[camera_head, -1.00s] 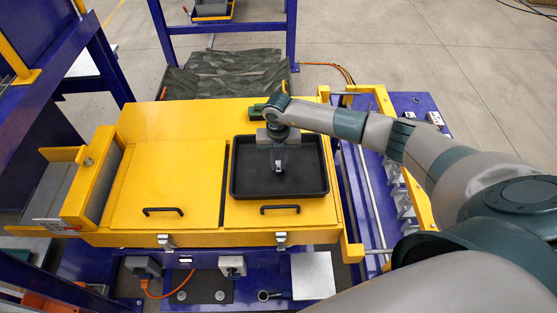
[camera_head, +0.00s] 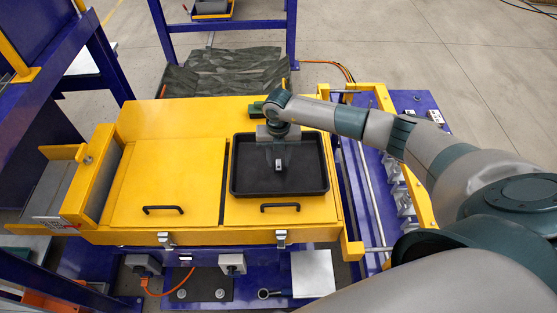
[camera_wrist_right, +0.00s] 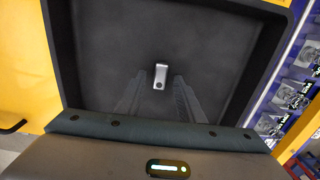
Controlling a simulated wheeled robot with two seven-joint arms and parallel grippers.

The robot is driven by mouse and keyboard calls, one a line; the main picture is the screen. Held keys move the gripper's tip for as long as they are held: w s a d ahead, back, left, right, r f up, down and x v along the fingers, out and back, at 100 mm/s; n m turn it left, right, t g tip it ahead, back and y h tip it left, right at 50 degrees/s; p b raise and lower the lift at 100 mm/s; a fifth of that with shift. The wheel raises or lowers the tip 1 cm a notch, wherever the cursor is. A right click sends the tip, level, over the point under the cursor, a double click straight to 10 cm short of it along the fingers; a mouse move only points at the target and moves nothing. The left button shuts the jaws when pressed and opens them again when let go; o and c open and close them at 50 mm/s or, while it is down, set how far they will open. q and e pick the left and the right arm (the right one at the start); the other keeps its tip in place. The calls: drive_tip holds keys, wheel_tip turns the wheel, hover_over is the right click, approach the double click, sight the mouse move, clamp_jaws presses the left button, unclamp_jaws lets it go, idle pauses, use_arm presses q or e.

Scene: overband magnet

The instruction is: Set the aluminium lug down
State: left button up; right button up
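The aluminium lug (camera_head: 279,165) is a small silver piece with a dark hole. It lies on the floor of the black tray (camera_head: 241,188), near the middle. The right wrist view shows the lug (camera_wrist_right: 161,75) in the tray (camera_wrist_right: 60,60), with clear space between it and the two dark fingers. My right gripper (camera_head: 279,160) is over the tray, pointing down. Its fingers stand apart on either side of the lug in the wrist view (camera_wrist_right: 160,88). Whether the fingertips touch the tray floor is unclear. My left gripper is not in view.
The tray sits on the right part of a yellow housing (camera_head: 170,185) with black handles. A rail with a yellow frame (camera_head: 385,110) stands to the right. A grey plate (camera_head: 313,273) lies in front.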

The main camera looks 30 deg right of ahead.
sight(278, 165)
wheel_tip(278, 165, up, 12)
drive_tip(key=b, duration=0.3)
drive_tip(key=shift+f+b, duration=0.25)
drive_tip(key=shift+b, duration=0.05)
